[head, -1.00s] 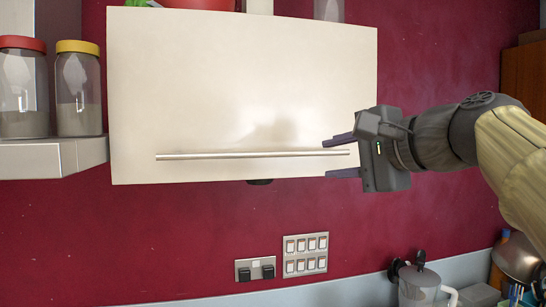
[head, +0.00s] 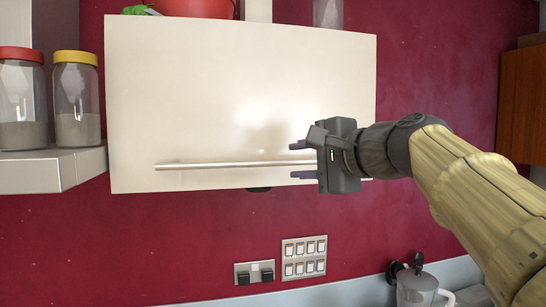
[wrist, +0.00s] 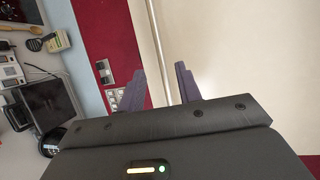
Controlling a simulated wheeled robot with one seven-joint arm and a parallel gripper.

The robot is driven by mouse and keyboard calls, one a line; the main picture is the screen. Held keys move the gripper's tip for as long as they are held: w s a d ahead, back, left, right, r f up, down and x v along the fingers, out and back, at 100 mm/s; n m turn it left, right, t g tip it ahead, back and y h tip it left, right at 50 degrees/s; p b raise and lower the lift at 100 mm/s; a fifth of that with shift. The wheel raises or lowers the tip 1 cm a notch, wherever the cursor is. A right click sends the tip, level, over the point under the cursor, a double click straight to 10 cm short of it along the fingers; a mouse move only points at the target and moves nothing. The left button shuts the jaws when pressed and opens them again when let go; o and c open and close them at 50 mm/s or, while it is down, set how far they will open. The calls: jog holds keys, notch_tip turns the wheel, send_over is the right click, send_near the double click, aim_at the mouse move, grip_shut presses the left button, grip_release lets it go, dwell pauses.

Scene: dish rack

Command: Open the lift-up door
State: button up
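The lift-up door (head: 230,90) is a cream-white panel on the wall cabinet and looks shut. A thin horizontal bar handle (head: 220,165) runs along its lower edge. My gripper (head: 300,160) is open at the right part of the handle, one finger above the bar's line and one below. In the wrist view the door (wrist: 235,45) fills the right side, and the handle (wrist: 156,45) runs between the two open fingers of my gripper (wrist: 163,85). Whether the fingers touch the bar cannot be told; my gripper hides the bar's right part in the head view.
A shelf (head: 45,172) with two jars (head: 77,100) stands left of the door. A red bowl (head: 197,8) sits on top of the cabinet. Sockets and switches (head: 304,257) are on the red wall below. A metal pot (head: 418,285) stands at lower right.

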aim_at(272, 163)
jog(key=p+x, duration=0.3)
jog(key=x, duration=0.5)
jog(key=shift+w+a, duration=0.25)
jog(key=shift+w, duration=0.1)
jog(key=shift+w+a+f+p, duration=0.25)
jog(key=shift+w+a+p, duration=0.15)
jog(key=shift+w, duration=0.1)
grip_shut()
